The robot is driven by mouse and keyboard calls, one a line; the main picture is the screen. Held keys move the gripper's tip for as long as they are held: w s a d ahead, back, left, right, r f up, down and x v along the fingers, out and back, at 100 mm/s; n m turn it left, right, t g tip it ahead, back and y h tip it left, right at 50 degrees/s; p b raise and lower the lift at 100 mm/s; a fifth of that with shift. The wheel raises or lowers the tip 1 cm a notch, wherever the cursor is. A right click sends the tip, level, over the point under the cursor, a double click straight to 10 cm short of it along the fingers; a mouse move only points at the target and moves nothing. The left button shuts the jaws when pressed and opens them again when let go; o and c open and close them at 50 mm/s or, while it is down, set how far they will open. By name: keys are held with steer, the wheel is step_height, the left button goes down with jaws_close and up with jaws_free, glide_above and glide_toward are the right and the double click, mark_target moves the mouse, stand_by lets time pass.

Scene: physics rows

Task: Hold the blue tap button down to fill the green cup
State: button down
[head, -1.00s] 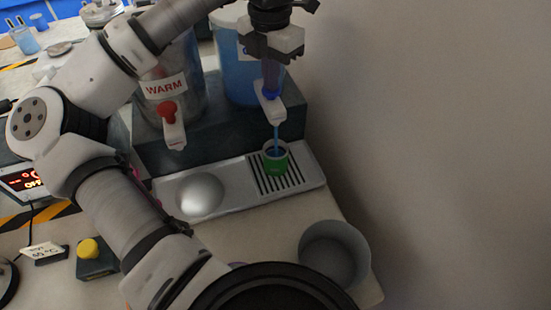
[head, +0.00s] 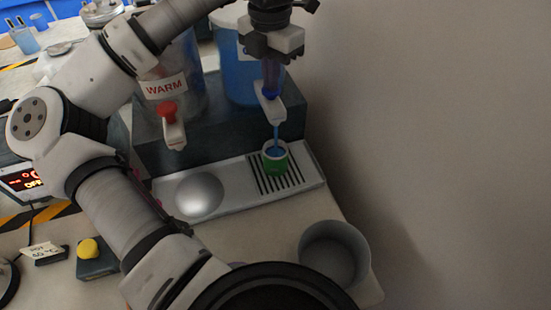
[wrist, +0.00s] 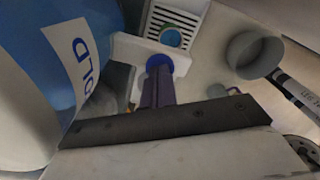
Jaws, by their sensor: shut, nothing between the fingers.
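The green cup (head: 276,160) stands upright on the slatted drip grate under the blue tank's tap (head: 270,104). A thin blue stream runs from the tap into the cup, and blue liquid shows inside it. My gripper (head: 271,88) is shut with its fingertips down on the blue tap button. The wrist view shows the blue button (wrist: 158,62) at the tips of the fingers and the cup (wrist: 171,38) beyond it. The fingers hide part of the button, so how far it is pressed cannot be told.
The tank marked WARM (head: 165,86) with a red tap button (head: 167,109) stands to the left. A silver dome (head: 199,194) sits on the tray (head: 235,199). A grey open container (head: 334,251) stands at the front right. A wall rises close on the right.

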steer(key=shift+r+p, duration=1.6)
steer(key=shift+r, duration=0.95)
steer(key=shift+f, duration=0.1)
